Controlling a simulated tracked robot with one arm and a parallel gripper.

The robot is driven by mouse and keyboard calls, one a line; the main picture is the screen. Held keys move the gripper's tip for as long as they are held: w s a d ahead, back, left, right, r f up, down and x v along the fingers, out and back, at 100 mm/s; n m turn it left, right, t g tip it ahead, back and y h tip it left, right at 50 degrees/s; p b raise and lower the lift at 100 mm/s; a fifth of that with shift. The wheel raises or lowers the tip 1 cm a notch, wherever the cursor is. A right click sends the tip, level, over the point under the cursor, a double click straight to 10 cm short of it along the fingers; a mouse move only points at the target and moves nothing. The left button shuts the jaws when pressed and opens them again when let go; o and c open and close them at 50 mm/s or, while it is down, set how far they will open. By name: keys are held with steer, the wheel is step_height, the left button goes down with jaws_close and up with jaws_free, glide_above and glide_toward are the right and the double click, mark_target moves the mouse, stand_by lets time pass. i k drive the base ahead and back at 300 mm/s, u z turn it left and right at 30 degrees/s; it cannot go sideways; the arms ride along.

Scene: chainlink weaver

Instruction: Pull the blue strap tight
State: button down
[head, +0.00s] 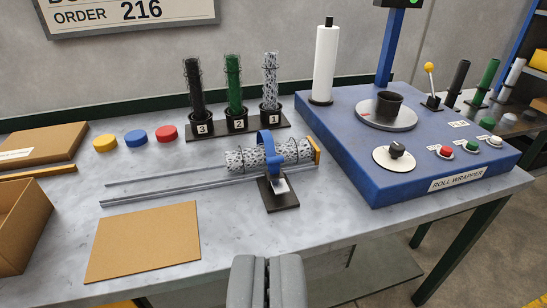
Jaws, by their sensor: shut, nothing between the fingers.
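The blue strap (266,144) stands as a loop around a grey-and-white roll of chainlink (240,158). The roll lies on its side on two rails, with its right end near an orange-yellow end stop (316,150). A small black stand with a white label (279,191) sits just in front of the strap. I cannot tell how closely the strap hugs the roll. My gripper (269,262) is at the bottom middle, shut and empty, in front of the stand and apart from the strap.
A blue roll wrapper machine (400,178) fills the table's right side. A numbered rack (238,128) holds three upright rolls at the back. A cardboard sheet (145,240) lies front left, with yellow, blue and red discs behind. Bare table (225,215) shows between sheet and stand.

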mark_target(275, 162)
steer(key=u, duration=0.15)
steer(key=i, duration=1.1)
steer(key=z, duration=0.25)
